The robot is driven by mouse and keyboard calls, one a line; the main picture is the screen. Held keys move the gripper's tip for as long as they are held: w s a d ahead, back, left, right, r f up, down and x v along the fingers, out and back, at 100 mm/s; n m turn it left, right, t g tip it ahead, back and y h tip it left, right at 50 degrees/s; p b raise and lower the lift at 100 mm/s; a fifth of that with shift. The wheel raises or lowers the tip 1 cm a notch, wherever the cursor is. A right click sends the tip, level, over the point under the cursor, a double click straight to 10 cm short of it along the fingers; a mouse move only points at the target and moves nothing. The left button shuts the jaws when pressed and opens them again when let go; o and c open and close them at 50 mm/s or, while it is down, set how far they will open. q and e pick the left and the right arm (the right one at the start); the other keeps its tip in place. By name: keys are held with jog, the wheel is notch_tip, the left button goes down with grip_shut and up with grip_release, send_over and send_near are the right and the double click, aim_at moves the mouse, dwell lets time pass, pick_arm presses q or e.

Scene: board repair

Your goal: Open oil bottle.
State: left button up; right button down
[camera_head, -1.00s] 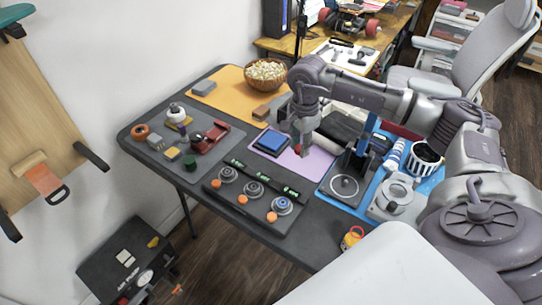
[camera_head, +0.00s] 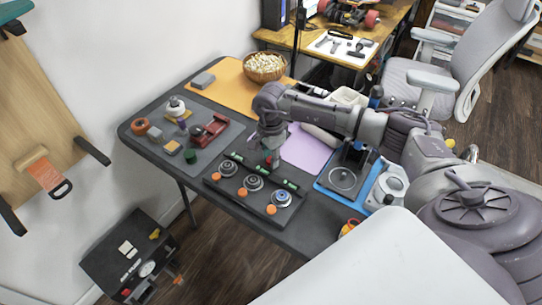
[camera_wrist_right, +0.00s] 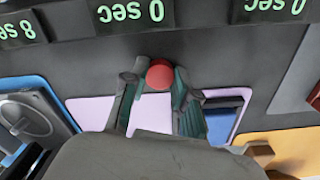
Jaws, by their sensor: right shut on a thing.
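My right gripper (camera_head: 268,160) is above the dark timer panel near the table's middle. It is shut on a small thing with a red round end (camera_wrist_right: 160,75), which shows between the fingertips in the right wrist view. The fingers hide most of this thing, so I cannot tell whether it is the oil bottle or only its cap. My left gripper is not in view.
The timer panel (camera_head: 240,204) has several round dials and green displays. A grey mat (camera_head: 213,166) with small parts and a red tool (camera_head: 208,132) lies to the left. A wooden bowl (camera_head: 265,68) stands at the back. A blue mat (camera_head: 325,184) lies to the right.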

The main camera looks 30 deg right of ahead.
jog(key=shift+f, duration=0.2)
jog(key=c, duration=0.9)
grip_release()
jog(key=shift+r, duration=0.1)
